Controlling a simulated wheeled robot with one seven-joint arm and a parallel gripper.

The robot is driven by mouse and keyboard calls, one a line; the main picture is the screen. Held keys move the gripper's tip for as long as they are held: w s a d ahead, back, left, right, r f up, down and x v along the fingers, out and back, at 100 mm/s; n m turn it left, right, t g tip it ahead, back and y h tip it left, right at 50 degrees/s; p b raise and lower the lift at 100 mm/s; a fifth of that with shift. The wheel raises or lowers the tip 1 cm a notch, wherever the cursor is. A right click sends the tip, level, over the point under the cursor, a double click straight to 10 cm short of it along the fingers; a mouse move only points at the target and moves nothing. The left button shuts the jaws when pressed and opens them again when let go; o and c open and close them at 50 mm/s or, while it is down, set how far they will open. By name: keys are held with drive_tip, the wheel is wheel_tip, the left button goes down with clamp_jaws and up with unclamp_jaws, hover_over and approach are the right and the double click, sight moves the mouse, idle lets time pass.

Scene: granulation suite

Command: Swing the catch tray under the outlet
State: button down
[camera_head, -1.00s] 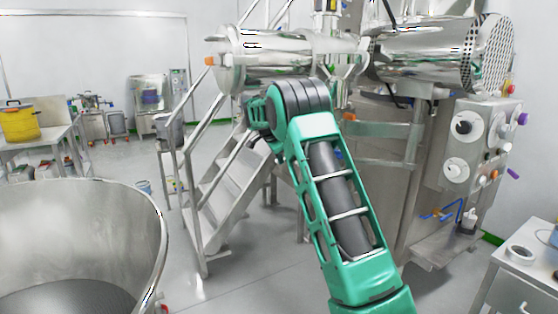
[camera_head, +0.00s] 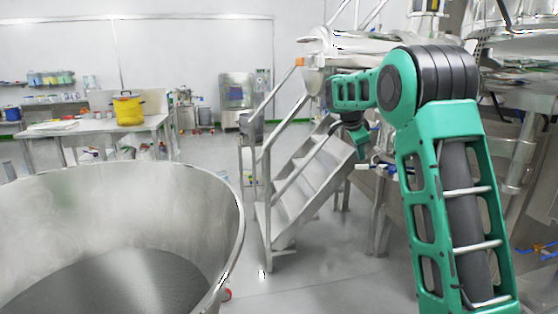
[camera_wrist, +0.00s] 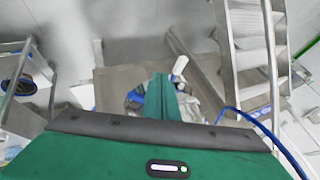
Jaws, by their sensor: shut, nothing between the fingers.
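My gripper (camera_wrist: 160,82) shows as a green wedge in the middle of the wrist view, with its fingers together and nothing visible held. In the head view my arm bends at the upper right and its end hangs in front of the metal stairs. In the wrist view a flat grey-brown surface (camera_wrist: 115,88) lies beyond the gripper; I cannot tell whether it is the catch tray. I cannot make out the outlet for certain. A shiny metal machine (camera_head: 350,47) stands behind my arm, which hides much of it.
A large open steel bowl (camera_head: 215,185) fills the lower left. Metal stairs (camera_head: 310,180) with handrails stand in the middle. A table (camera_head: 60,127) with a yellow pot (camera_head: 128,110) is at the back left. In the wrist view a blue hose (camera_wrist: 265,130) curves at the right. Open floor lies between bowl and stairs.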

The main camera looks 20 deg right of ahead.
drive_tip(key=s+a+f+n+g+y, duration=0.25)
drive_tip(key=s+n, duration=0.25)
drive_tip(key=s, duration=1.4)
drive_tip(key=s+a+f+n+g+y, duration=0.1)
drive_tip(key=s+a+f+n+y, duration=0.2)
drive_tip(key=s, duration=1.6)
drive_tip(key=s+a+f+n, duration=0.2)
drive_tip(key=s+a+f, duration=0.1)
drive_tip(key=s, duration=0.4)
drive_tip(key=s+a+f+n, duration=0.3)
drive_tip(key=s+a+f, duration=0.1)
drive_tip(key=s, duration=0.3)
drive_tip(key=shift+s+g, duration=0.2)
drive_tip(key=shift+g, duration=0.15)
drive_tip(key=shift+d+y, duration=0.1)
drive_tip(key=shift+y, duration=0.15)
